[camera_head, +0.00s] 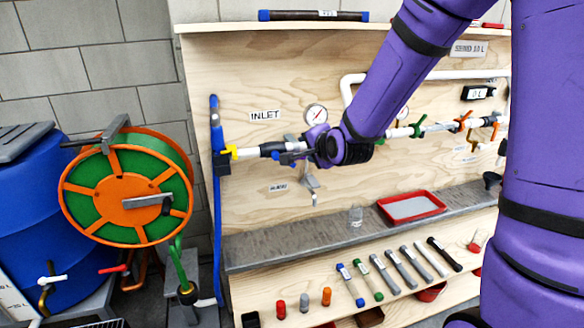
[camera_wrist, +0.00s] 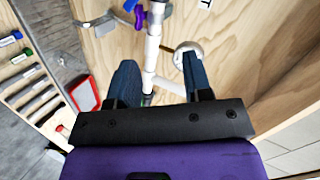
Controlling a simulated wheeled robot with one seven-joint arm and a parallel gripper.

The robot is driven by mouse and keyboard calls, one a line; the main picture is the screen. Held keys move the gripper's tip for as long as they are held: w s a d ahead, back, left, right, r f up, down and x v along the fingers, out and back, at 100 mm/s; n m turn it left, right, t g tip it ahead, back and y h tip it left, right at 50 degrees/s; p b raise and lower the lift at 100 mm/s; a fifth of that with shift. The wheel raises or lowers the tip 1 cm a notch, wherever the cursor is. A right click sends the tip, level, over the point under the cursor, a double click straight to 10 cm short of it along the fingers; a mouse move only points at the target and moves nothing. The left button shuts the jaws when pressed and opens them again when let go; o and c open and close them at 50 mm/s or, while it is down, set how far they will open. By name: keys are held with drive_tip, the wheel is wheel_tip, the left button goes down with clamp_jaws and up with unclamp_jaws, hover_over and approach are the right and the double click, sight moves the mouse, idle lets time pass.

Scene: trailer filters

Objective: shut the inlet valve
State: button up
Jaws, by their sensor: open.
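My gripper (camera_wrist: 158,64) is open in the wrist view, one dark blue finger on each side of a white pipe (camera_wrist: 152,50). Nothing is clamped between the fingers. A small purple lever (camera_wrist: 140,18) sits on the pipe beyond the fingertips, near the top edge; I cannot tell for certain that it is the inlet valve's handle. In the head view, my gripper (camera_head: 279,150) is at the pipe below the INLET label (camera_head: 265,115). It covers much of the pipe there, and the valve is largely hidden. A yellow fitting (camera_head: 232,152) shows to its left.
A round gauge (camera_head: 316,114) sits just above my wrist. A tap (camera_head: 309,181) hangs below the pipe. A red tray (camera_head: 412,207) lies on the grey ledge. Green (camera_head: 419,128) and orange (camera_head: 463,121) valve handles are farther right. A hose reel (camera_head: 125,195) stands left.

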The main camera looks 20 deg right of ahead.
drive_tip(key=w+f+m+t+h, duration=0.1)
drive_tip(key=w+f+m+t, duration=0.15)
drive_tip(key=f+m, duration=0.4)
drive_tip(key=w+f+m+t, duration=0.2)
drive_tip(key=f+m+t, duration=0.1)
drive_tip(key=f+m, duration=0.3)
drive_tip(key=w+f, duration=0.1)
drive_tip(key=w, duration=0.9)
drive_tip(key=shift+w+a+n, duration=0.15)
drive_tip(key=shift+a+n, duration=0.15)
drive_tip(key=shift+n, duration=0.05)
drive_tip(key=shift+g, duration=0.25)
clamp_jaws()
